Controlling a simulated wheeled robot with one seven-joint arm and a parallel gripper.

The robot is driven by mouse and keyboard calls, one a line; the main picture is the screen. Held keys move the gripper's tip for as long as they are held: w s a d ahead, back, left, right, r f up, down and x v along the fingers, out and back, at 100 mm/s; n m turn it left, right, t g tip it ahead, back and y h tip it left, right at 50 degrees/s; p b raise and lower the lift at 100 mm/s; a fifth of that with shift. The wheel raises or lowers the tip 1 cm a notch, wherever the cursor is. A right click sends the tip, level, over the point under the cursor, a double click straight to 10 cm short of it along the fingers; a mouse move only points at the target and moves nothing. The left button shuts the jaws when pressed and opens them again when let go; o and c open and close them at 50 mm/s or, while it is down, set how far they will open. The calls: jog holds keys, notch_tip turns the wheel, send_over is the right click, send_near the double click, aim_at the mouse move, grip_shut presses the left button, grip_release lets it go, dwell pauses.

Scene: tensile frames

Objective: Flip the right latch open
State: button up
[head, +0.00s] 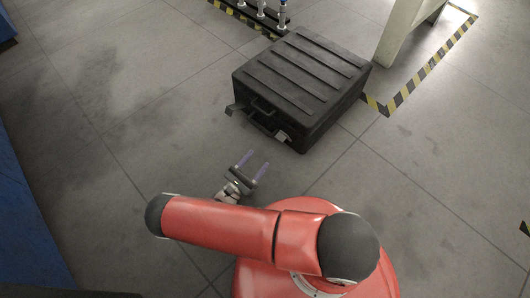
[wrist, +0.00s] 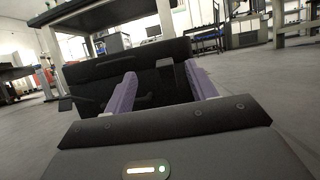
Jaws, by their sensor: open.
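A black ribbed case (head: 300,80) lies on the floor, its front facing my arm. Its right latch (head: 282,136) is a lighter tab near the right end of the front. Whether it is flipped open is too small to tell. The left latch (head: 232,110) sticks out from the front at the left end, and a handle (head: 262,108) lies between them. My gripper (head: 254,162) is open and empty, a short way in front of the case. In the wrist view, its two purple fingers (wrist: 160,70) point at the case front (wrist: 90,75), apart from the latches.
Bare grey floor surrounds the case on the left and front. A pale post (head: 398,35) and yellow-black floor tape (head: 405,88) are to its right. A rack with white and blue items (head: 262,12) stands behind. A blue structure (head: 25,215) is at the far left.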

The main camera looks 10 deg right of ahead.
jog(key=shift+s+a, duration=0.5)
jog(key=shift+a, duration=0.1)
